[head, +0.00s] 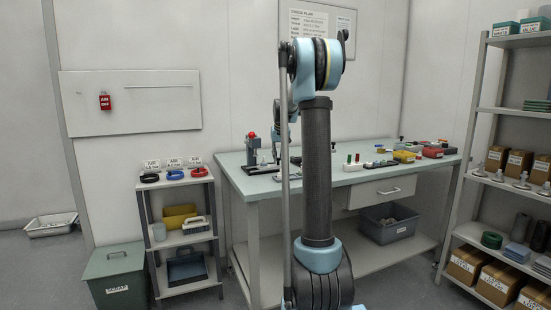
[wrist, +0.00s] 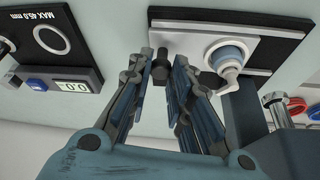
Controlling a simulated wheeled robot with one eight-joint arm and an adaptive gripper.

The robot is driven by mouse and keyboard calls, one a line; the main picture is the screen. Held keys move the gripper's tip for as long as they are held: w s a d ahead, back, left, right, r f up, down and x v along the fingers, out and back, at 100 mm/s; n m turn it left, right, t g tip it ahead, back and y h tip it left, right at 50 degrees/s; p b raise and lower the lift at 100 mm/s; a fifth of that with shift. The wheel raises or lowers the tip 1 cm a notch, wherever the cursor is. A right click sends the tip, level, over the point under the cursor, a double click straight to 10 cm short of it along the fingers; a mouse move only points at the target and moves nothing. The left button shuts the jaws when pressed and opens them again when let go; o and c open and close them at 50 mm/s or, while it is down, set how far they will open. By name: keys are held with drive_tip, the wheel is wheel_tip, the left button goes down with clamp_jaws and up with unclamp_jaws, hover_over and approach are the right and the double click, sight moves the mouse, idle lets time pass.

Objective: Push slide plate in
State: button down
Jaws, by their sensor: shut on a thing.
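In the wrist view the slide plate (wrist: 191,43) is a light grey plate on a black base, at the top centre. A white and blue round part (wrist: 227,58) with a nozzle-like tip stands on it. A dark knob (wrist: 162,74) is at the plate's near left edge. My gripper (wrist: 162,66) has its two fingers on either side of this knob and is shut on it. Contact at the fingertips is partly hidden. In the head view my arm covers much of the bench's middle, and the gripper is not clear there.
On the bench (head: 235,171), a press-like stand (head: 254,147) with a red top is left of my arm. Coloured boxes (head: 432,152) are at the right. In the wrist view a gauge (wrist: 48,50) marked "MAX 45.0 mm" lies left, and a metal post (wrist: 277,107) stands right.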

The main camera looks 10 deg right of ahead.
drive_tip(key=shift+a, duration=0.1)
drive_tip(key=c, duration=1.5)
unclamp_jaws()
drive_tip(key=shift+o, duration=0.2)
drive_tip(key=shift+r, duration=0.1)
drive_tip(key=v, duration=1.1)
drive_tip(key=shift+s+r, duration=0.2)
drive_tip(key=shift+r, duration=0.1)
